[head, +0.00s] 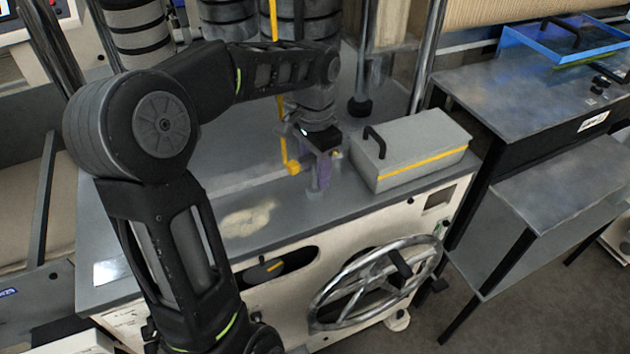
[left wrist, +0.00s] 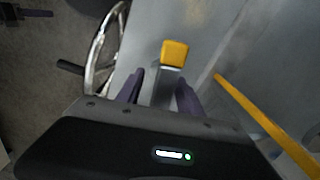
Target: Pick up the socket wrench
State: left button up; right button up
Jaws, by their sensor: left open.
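The socket wrench seems to be the piece with a yellow block-shaped end (left wrist: 174,53) and a grey shaft (left wrist: 163,93) in the left wrist view. Its shaft shows between the two purple fingers of my left gripper (left wrist: 160,82), with a gap to either side. The yellow end lies just beyond the fingertips. In the head view my left gripper (head: 319,178) is open, pointing down over the grey machine top. A yellow block (head: 293,167), likely the same end, shows just left of it. The shaft is mostly hidden there. My right gripper is not in view.
A grey box with a black handle (head: 415,150) stands on the machine top (head: 205,215) right of the gripper. A yellow bar (left wrist: 265,122) runs close by. A handwheel (head: 345,300) sits on the machine's front. The machine top to the left is mostly clear.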

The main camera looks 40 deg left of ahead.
pick_arm(q)
grip_shut()
dwell(0.3)
jog(key=shift+r, duration=0.1)
dwell(0.5)
jog(key=shift+d+r+b, duration=0.15)
jog(key=shift+r+b, duration=0.2)
jog(key=shift+b, duration=0.05)
notch_tip(320, 180, up, 6)
jog(key=shift+r, duration=0.2)
jog(key=s+d, duration=0.4)
jog(key=d, duration=0.4)
jog(key=s+d+b, duration=0.1)
jog(key=s+d, duration=0.4)
jog(key=d, duration=0.4)
jog(key=shift+d, duration=0.25)
jog(key=shift+s+f, duration=0.1)
